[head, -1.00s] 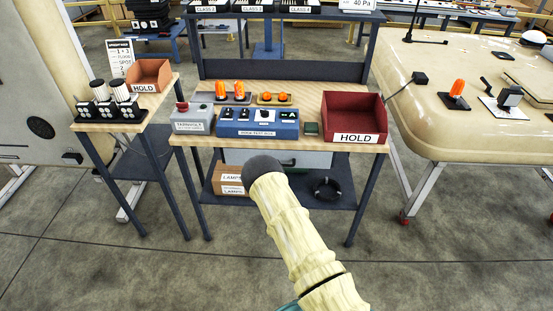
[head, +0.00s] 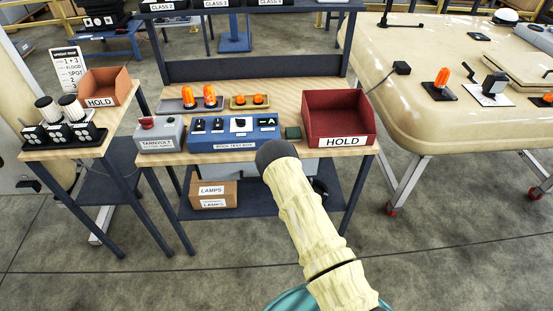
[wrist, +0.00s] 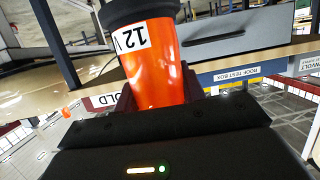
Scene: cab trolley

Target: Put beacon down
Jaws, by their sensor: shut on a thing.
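In the wrist view I see an orange beacon (wrist: 155,70) with a black base and a white 12 V label. My gripper (wrist: 160,97) is shut on its orange body, with the black base away from the palm. In the head view my arm hides the gripper and this beacon. On the bench (head: 290,90), two tall orange beacons (head: 210,96) stand in a grey tray (head: 178,105). Two low orange beacons (head: 259,99) sit in a small yellow tray (head: 249,107). Another orange beacon (head: 442,80) stands on the cream cab roof (head: 420,50).
A red HOLD bin (head: 339,117) is at the bench's right, beside a small green block (head: 293,133). The blue roof test box (head: 234,134) and the grey Tarnvolt box (head: 161,136) line the front. An orange HOLD bin (head: 105,86) is on the left side table.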

